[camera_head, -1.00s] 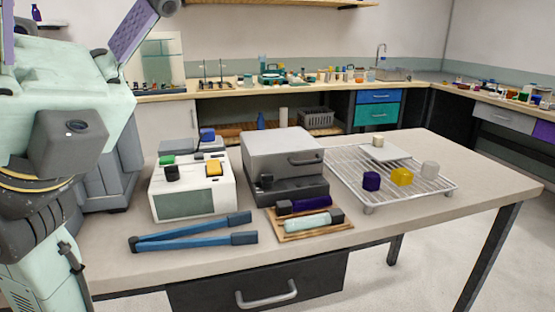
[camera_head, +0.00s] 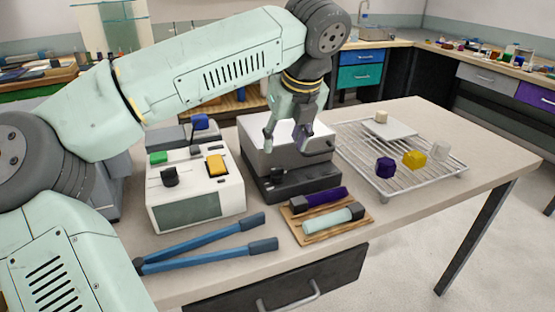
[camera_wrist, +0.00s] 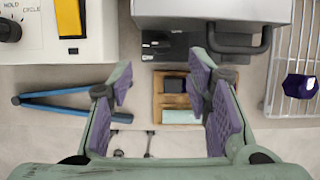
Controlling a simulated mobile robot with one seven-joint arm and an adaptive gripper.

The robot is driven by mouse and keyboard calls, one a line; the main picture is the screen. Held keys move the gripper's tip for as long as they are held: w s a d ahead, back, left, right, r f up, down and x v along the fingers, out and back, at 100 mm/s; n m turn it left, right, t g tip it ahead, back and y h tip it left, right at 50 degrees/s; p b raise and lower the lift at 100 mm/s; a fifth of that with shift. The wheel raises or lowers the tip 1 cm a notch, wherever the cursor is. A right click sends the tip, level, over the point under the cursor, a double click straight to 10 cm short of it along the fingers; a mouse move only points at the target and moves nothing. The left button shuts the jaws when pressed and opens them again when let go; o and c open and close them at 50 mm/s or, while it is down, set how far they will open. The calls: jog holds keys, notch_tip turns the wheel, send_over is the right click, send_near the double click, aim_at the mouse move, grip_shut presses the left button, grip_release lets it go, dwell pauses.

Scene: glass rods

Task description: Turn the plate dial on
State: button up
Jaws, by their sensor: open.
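A white box unit (camera_head: 196,187) stands at the left of the table. It has a black knob (camera_head: 170,177), a green button (camera_head: 158,158) and a yellow rocker (camera_head: 217,166). In the wrist view the knob (camera_wrist: 9,31) is at the top left, with "HOLD" and "CYCLE" lettering. A flat grey unit (camera_head: 168,134) is behind it, partly hidden. I cannot tell which control is the plate dial. My gripper (camera_head: 285,138) is open and empty, in front of the grey box oven (camera_head: 262,155). In the wrist view my gripper (camera_wrist: 163,75) has its fingers apart, over the table.
Blue tongs (camera_head: 205,243) lie at the front edge. A wooden rack (camera_head: 325,229) holds a purple-and-black and a pale-green-and-black piece. A wire rack (camera_head: 400,179) at right bears a purple, a yellow and a whitish block. The front right tabletop is clear.

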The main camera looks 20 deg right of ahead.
aim_at(277, 169)
jog(key=p+x, duration=0.2)
jog(key=x, duration=0.7)
jog(key=shift+d+f, duration=0.1)
jog(key=shift+f, duration=0.15)
grip_shut()
